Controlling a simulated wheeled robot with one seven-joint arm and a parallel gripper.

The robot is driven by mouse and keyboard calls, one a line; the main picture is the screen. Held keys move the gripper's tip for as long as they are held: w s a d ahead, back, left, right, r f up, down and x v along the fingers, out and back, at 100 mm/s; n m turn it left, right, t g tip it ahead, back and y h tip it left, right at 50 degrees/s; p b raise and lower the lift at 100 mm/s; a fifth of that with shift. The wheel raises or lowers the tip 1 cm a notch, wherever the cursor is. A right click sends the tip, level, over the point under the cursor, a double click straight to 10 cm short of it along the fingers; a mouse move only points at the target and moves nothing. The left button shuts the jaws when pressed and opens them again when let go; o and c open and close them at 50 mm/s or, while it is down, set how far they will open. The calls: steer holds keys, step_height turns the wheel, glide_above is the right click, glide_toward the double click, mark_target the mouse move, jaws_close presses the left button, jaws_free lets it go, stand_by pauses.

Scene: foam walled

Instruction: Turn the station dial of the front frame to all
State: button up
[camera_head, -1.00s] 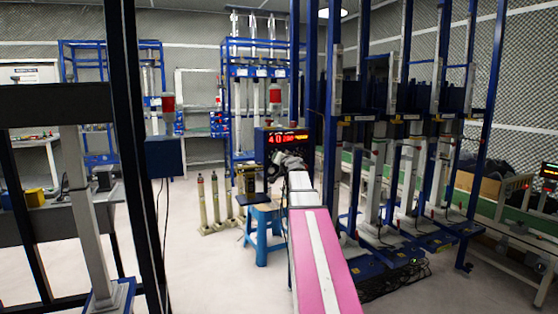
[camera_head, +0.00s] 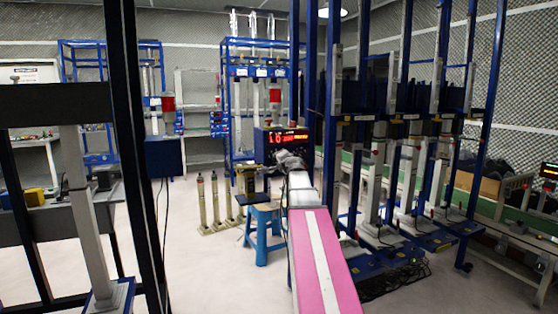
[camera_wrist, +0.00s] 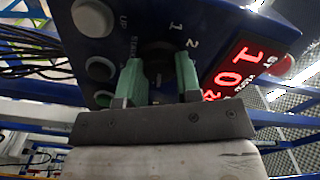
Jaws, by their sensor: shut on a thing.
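The station dial (camera_wrist: 157,49) is a dark knob on the blue control box (camera_wrist: 222,18) in the wrist view. My gripper (camera_wrist: 160,76) has its two green fingers on either side of the dial and is shut on it. The fingers hide much of the dial, and its pointer cannot be made out. The numbers 1 and 2 are printed on the panel just above and right of it. In the head view, my gripper (camera_head: 290,160) is at the front of the box (camera_head: 262,138), below its red display.
A blue stool (camera_head: 263,232) stands beneath the box. Blue frames (camera_head: 395,120) crowd the right; pale floor is open at left centre.

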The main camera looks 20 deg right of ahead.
stand_by(0.4)
steer(key=o, duration=0.9)
steer(key=shift+s, duration=0.1)
steer(key=s, duration=1)
steer(key=shift+s+d, duration=0.2)
steer(key=shift+s, duration=0.1)
